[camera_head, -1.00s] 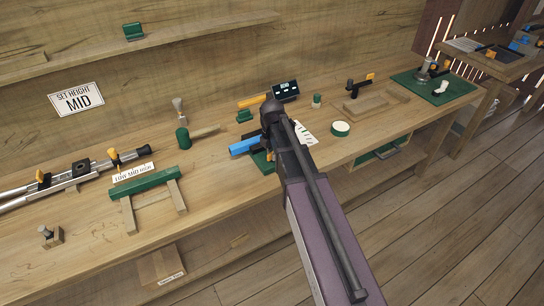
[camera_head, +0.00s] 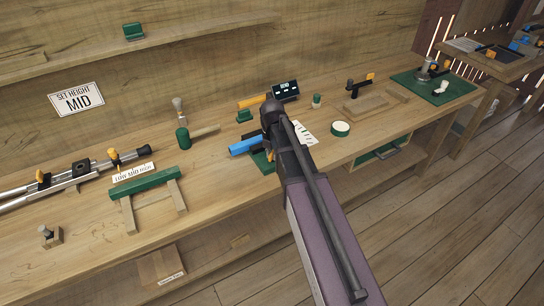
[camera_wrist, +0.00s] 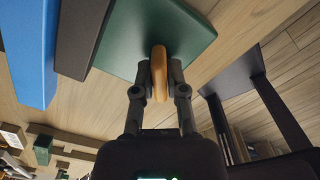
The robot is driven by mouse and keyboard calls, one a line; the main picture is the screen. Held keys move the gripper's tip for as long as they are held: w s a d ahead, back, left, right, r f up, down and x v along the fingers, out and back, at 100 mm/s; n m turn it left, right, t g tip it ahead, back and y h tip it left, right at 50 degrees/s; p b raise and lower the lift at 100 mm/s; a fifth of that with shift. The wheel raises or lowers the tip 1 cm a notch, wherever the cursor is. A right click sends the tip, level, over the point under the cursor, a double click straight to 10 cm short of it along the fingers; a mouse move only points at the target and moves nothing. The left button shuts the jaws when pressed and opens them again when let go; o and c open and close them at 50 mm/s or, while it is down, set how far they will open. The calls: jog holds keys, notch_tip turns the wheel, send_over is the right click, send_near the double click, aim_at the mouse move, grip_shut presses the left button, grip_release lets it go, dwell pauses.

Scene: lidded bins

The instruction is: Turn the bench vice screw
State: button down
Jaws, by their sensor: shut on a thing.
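The bench vice shows in the wrist view as a green base plate (camera_wrist: 185,35) with a dark block (camera_wrist: 85,35) and a blue bar (camera_wrist: 32,50) to its left. An orange-tan handle (camera_wrist: 159,72), seemingly the screw's handle, stands upright between my fingertips. My gripper (camera_wrist: 158,80) is shut on this handle. In the head view, the blue bar (camera_head: 246,146) and a corner of the green base (camera_head: 262,161) show left of my arm. My arm hides most of the vice and the fingertips there.
A dark display box (camera_head: 285,91), a white-topped green tin (camera_head: 340,129) and a small green-and-white bottle (camera_head: 316,101) stand near the arm on the wooden bench (camera_head: 225,175). A green stand (camera_head: 147,184) is at the left. A green mat (camera_head: 433,88) lies at the far right.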

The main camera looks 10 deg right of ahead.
aim_at(272, 152)
jog(key=shift+n, duration=1.5)
jog(key=c, duration=0.8)
grip_release()
jog(key=shift+o, duration=0.2)
jog(key=shift+r+p, duration=2.55)
